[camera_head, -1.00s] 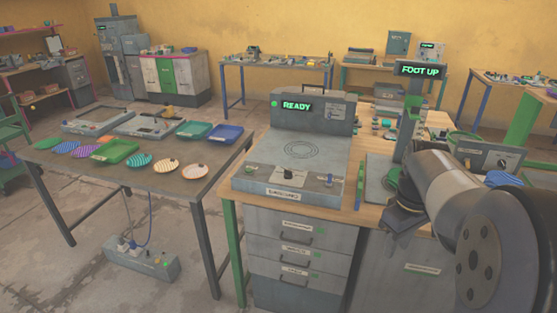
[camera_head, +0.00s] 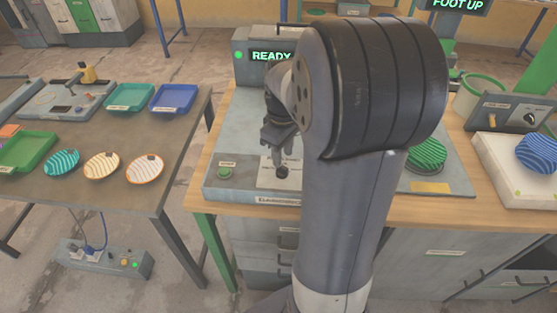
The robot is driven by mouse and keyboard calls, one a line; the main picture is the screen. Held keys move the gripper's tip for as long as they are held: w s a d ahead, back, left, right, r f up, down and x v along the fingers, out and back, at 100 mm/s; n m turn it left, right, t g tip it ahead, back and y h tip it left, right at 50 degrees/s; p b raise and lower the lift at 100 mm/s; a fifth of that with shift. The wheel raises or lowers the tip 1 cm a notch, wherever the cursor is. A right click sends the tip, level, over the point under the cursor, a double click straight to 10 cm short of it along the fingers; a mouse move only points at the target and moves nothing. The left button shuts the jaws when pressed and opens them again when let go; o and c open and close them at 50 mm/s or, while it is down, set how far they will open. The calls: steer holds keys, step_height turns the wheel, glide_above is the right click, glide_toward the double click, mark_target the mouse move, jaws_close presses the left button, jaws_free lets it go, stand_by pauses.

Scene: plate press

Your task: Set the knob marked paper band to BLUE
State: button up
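A dark round knob (camera_head: 283,173) sits on the front panel of the grey press unit (camera_head: 211,190). A pale label beside it is too small to read. My gripper (camera_head: 278,162) points down just above and behind this knob; I cannot tell if it touches it or how far its fingers are apart. Another black knob (camera_head: 531,118) is on a dark control box (camera_head: 508,112) at the right, with an orange lever (camera_head: 492,121). The box's labels are also unreadable, so I cannot tell which knob is marked paper band. My arm hides the right part of the press.
A green button (camera_head: 225,173) is left of the knob. A lit READY display (camera_head: 270,57) stands behind. A green striped plate (camera_head: 428,154) is right of my arm, and a blue striped one (camera_head: 537,153) is at the far right. The left table (camera_head: 120,197) holds plates and trays.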

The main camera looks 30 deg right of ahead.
mark_target(282, 170)
steer(key=shift+w+a+f, duration=0.1)
steer(key=shift+w+f, duration=0.1)
steer(key=shift+f, duration=1)
steer(key=shift+w+f, duration=0.15)
steer(key=shift+f, duration=1)
jaws_close()
